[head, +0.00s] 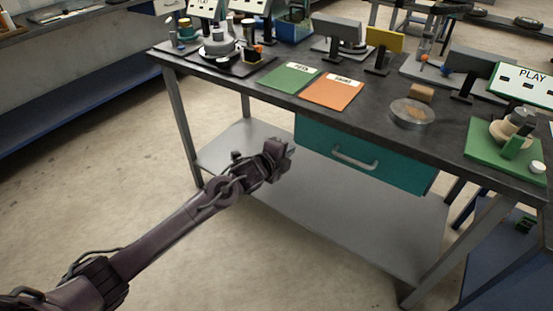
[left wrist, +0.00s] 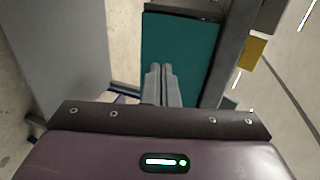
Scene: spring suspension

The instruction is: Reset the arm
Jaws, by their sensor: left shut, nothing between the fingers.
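My left arm comes in from the lower left in the head view. Its gripper (head: 281,158) is in front of the workbench, below the tabletop and to the left of the teal drawer. In the left wrist view the two fingers (left wrist: 161,84) are together with nothing between them, and the teal drawer front (left wrist: 180,55) lies beyond them. My right gripper is not in either view.
The dark workbench (head: 275,105) holds a green mat (head: 289,78), an orange mat (head: 331,92), a round glass dish (head: 412,113) and a green board (head: 482,145). The teal drawer (head: 375,158) is shut. Open floor (head: 90,150) lies to the left.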

